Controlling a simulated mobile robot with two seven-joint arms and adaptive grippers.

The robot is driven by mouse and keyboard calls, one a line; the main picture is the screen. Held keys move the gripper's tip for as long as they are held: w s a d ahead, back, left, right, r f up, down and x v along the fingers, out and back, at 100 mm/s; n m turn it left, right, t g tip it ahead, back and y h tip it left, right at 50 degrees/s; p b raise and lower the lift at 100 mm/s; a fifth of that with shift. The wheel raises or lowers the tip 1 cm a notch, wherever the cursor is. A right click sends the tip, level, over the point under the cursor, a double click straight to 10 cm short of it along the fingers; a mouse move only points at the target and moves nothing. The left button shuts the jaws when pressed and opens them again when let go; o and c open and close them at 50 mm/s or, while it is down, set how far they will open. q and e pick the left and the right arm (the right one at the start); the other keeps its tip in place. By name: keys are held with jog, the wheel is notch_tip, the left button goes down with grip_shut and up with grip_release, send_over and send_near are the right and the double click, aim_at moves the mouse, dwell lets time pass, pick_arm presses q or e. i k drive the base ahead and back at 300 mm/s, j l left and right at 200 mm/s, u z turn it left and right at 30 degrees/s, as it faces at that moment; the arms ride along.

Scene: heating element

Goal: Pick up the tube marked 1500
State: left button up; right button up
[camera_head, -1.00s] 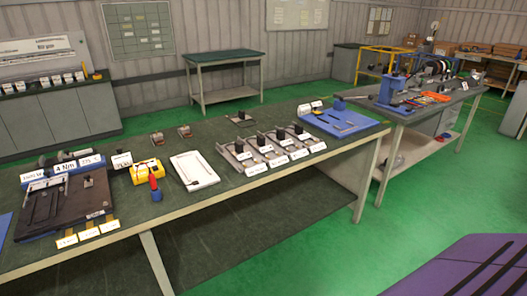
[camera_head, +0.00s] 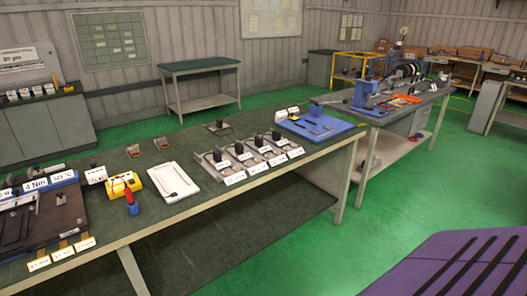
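No tube can be clearly read as marked 1500. Several black upright pieces stand on a grey rack (camera_head: 207,164) in the middle of the long dark-topped bench (camera_head: 180,218). White labels (camera_head: 235,178) lie in front of them, too small to read. At the left edge, a white label sign (camera_head: 5,193) ends in "0 W" and is cut off by the frame. Beside it is a "4 Nm" sign (camera_head: 36,185) by a dark fixture board (camera_head: 70,215). Neither of my grippers is in view.
A white tray (camera_head: 172,180), a yellow device (camera_head: 121,185) and a red-and-blue tool (camera_head: 132,203) sit on the bench. A blue board (camera_head: 318,128) lies at its right end. A second bench (camera_head: 420,105) adjoins there. Green floor (camera_head: 310,240) is clear in front.

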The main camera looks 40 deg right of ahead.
aim_at(259, 147)
jog(key=i+l+z, duration=0.1)
jog(key=z, duration=0.4)
jog(key=i+z, duration=0.3)
jog(key=z, duration=0.2)
jog(key=i+z, duration=0.2)
jog(key=z, duration=0.25)
